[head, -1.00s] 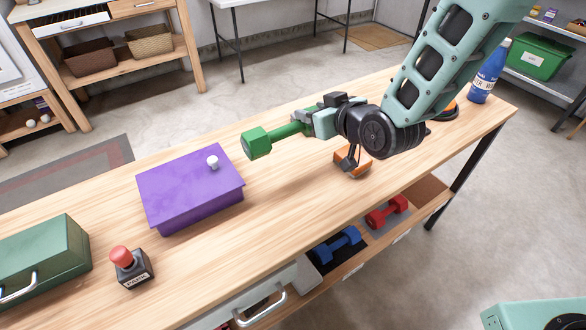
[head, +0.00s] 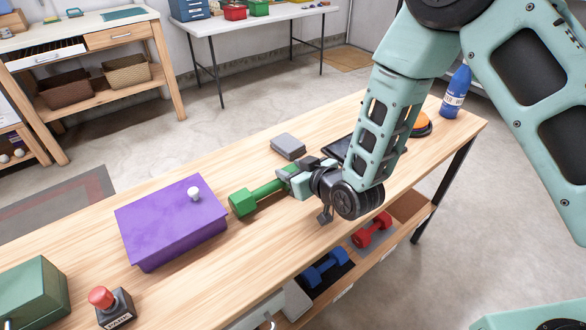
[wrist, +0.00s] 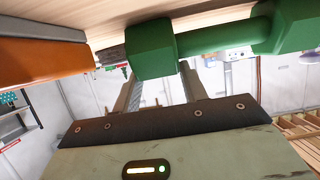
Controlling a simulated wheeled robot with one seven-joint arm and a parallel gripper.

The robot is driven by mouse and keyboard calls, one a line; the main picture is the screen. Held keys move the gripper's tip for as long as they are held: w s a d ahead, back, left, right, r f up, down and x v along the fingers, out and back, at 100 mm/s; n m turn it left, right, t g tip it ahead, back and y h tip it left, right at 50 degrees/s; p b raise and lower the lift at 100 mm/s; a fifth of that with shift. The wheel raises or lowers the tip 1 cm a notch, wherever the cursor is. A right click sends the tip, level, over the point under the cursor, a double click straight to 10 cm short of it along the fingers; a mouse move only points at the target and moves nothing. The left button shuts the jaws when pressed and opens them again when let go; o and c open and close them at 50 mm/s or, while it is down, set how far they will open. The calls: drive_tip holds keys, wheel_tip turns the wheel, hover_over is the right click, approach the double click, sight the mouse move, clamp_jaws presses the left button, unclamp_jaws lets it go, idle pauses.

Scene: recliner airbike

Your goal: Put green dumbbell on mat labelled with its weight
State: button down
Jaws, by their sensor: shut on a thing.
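The green dumbbell (head: 265,191) is in my gripper (head: 292,180), low over the wooden workbench, right of the purple box. I cannot tell whether it touches the bench top. In the wrist view, my gripper (wrist: 157,78) is shut at one head of the green dumbbell (wrist: 222,38), and the handle and other head extend to the right. On the shelf under the bench, a blue dumbbell (head: 325,268) lies on a black mat (head: 343,280) and a red dumbbell (head: 371,230) lies on a grey mat. The mats' weight labels are not readable.
The purple box (head: 172,225) with a white knob stands left of the dumbbell. A small grey box (head: 288,146) is behind my gripper. A red button (head: 103,298) and green case (head: 30,292) are at the left. A blue bottle (head: 455,92) stands at the far right.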

drive_tip(key=c, duration=0.8)
unclamp_jaws()
drive_tip(key=shift+r, duration=0.15)
drive_tip(key=shift+s+d, duration=0.2)
drive_tip(key=shift+s, duration=0.1)
drive_tip(key=p+v, duration=0.4)
drive_tip(key=v, duration=0.7)
drive_tip(key=shift+r, duration=0.15)
